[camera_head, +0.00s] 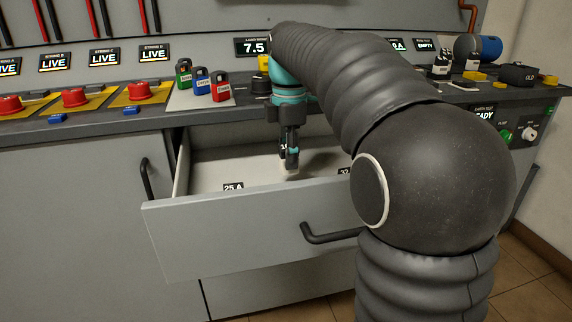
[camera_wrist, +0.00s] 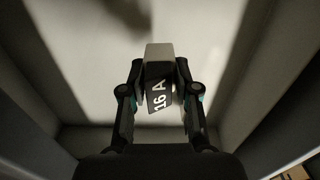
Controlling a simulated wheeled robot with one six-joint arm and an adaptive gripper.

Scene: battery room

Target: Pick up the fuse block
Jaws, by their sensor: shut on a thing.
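In the head view my gripper (camera_head: 290,158) points down into the open drawer (camera_head: 215,168). There the block (camera_head: 288,168) shows only in part between and below the fingers. I cannot tell whether the block touches the drawer floor.
The drawer front (camera_head: 250,240) with its black handle (camera_head: 330,235) stands out from the bench. Labels "25 A" (camera_head: 233,187) and "32" (camera_head: 344,171) show inside the drawer. Green, blue and red padlocks (camera_head: 202,82) and red buttons (camera_head: 74,97) sit on the bench top above.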

